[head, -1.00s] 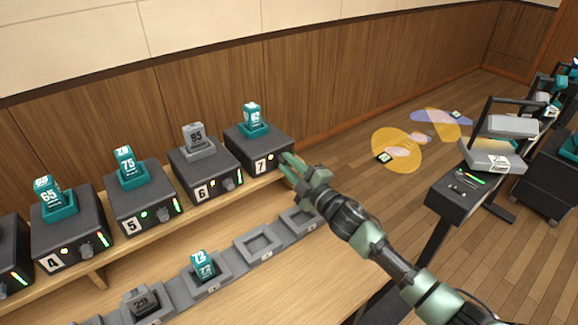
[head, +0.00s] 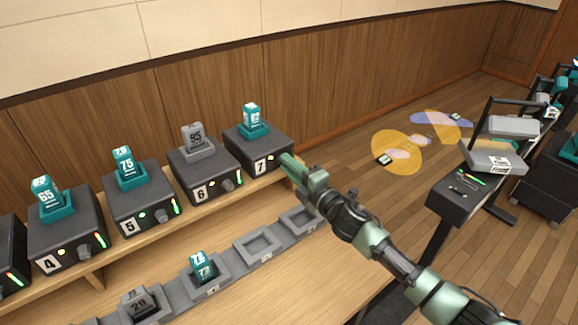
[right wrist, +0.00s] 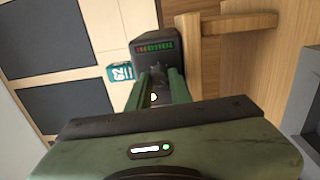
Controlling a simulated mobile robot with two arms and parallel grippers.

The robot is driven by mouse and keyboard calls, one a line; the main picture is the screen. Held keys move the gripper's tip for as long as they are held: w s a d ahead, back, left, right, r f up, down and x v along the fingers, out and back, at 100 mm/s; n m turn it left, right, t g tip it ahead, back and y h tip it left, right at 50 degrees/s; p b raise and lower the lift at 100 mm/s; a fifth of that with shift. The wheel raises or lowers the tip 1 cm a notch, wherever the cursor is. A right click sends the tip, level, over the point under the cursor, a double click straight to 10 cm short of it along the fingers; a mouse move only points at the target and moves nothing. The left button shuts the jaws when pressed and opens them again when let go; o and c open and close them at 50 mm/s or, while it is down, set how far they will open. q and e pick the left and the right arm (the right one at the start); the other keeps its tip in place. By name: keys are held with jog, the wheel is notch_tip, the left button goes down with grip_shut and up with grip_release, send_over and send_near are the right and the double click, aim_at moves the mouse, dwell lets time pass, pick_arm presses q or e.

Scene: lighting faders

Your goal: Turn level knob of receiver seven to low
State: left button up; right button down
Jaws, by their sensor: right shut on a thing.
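Receiver seven (head: 258,148) is a dark box marked 7 at the right end of the row on the wooden shelf. A teal unit marked 62 stands in the teal holder on its top. My right gripper (head: 287,162) is at the right part of its front face, hiding the level knob in the head view. In the right wrist view the fingers (right wrist: 160,88) are shut on the knob (right wrist: 157,72), which is mostly hidden between them. A coloured level meter (right wrist: 155,47) shows just beyond, and a small lit lamp shows near the fingers. My left gripper is out of view.
Receivers six (head: 204,170), five (head: 143,197) and four (head: 66,225) stand to the left. Below is a row of grey trays (head: 258,243), some holding units. A dark cart (head: 462,190) stands at the right, with open floor between.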

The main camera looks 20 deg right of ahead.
jog(key=shift+f, duration=0.15)
jog(key=c, duration=1.3)
grip_release()
jog(key=shift+s, duration=0.1)
jog(key=shift+b+v, duration=0.45)
jog(key=shift+v, duration=3.45)
